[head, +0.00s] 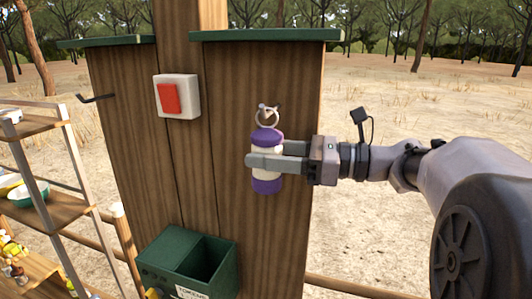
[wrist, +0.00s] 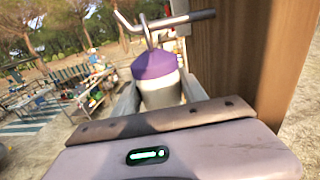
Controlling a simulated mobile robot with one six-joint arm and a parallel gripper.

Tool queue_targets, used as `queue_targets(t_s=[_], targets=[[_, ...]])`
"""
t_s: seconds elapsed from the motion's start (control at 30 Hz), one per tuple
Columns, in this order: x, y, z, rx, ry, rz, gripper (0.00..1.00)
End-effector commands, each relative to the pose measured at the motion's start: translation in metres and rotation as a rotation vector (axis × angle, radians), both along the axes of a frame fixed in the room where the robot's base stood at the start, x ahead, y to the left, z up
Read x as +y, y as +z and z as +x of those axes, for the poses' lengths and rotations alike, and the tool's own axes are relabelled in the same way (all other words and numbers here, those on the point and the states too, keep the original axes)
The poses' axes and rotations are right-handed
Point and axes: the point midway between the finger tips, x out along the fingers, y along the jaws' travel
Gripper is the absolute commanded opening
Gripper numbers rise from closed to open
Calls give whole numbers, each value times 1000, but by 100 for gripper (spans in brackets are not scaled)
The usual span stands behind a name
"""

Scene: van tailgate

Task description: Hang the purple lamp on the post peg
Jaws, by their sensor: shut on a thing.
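The purple lamp (head: 268,187) has purple ends, a pale middle and a ring (head: 267,118) on top. It hangs upright in front of the wooden post (head: 295,90). My gripper (head: 268,162) is shut on its pale middle from the right. In the wrist view the lamp (wrist: 155,66) sits between my fingers. The post peg (wrist: 190,18) is a metal rod with an upturned tip. The ring, seen edge-on, crosses the peg near its bend. In the head view the peg tip shows at the ring's upper part; I cannot tell for sure whether it passes through.
A red switch on a white plate (head: 177,97) is on the post, with another hook (head: 97,97) further left. A green bin (head: 160,262) is below. A shelf rack (head: 45,128) with bowls and bottles stands left. Open ground lies to the right.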

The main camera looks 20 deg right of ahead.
Motion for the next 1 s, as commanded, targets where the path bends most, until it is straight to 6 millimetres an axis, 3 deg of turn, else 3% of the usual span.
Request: queue_targets(t_s=[0.13, 0.17, 0.27, 0.77, 1.0], targets=[[0, 0, 0, -1, 0, 1, 0], [0, 0, 0, -1, 0, 1, 56], [0, 0, 0, -1, 0, 1, 75], [-4, -1, -2, 0, -1, 0, 75], [-44, -4, -25, 0, -4, -1, 75]])
